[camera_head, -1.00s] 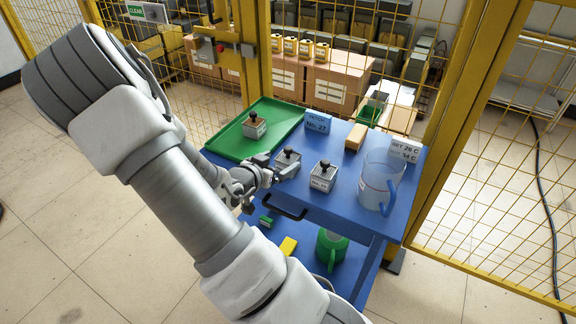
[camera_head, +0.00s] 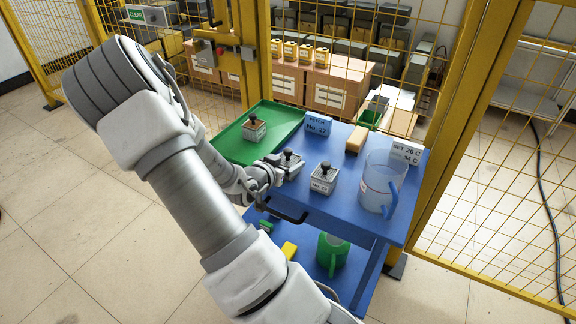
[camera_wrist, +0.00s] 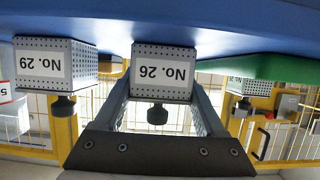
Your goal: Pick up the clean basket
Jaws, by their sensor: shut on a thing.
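Three small grey perforated metal baskets with dark knobs are in view. The basket labelled No. 26 (camera_wrist: 162,72) is between the fingers of my gripper (camera_wrist: 160,92), which is shut on it; in the head view it (camera_head: 290,164) is partly hidden by my gripper (camera_head: 280,168). The basket labelled No. 29 (camera_wrist: 56,66) stands beside it on the blue cart top, to its right in the head view (camera_head: 323,179). A third basket (camera_head: 254,128) sits on the green tray (camera_head: 222,148). I cannot tell whether No. 26 is clear of the cart top.
A clear jug (camera_head: 380,184) with a blue handle, a tan block (camera_head: 356,138) and a white temperature sign (camera_head: 405,152) are on the cart top. A green can (camera_head: 332,252) stands on the lower shelf. Yellow mesh fencing is behind.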

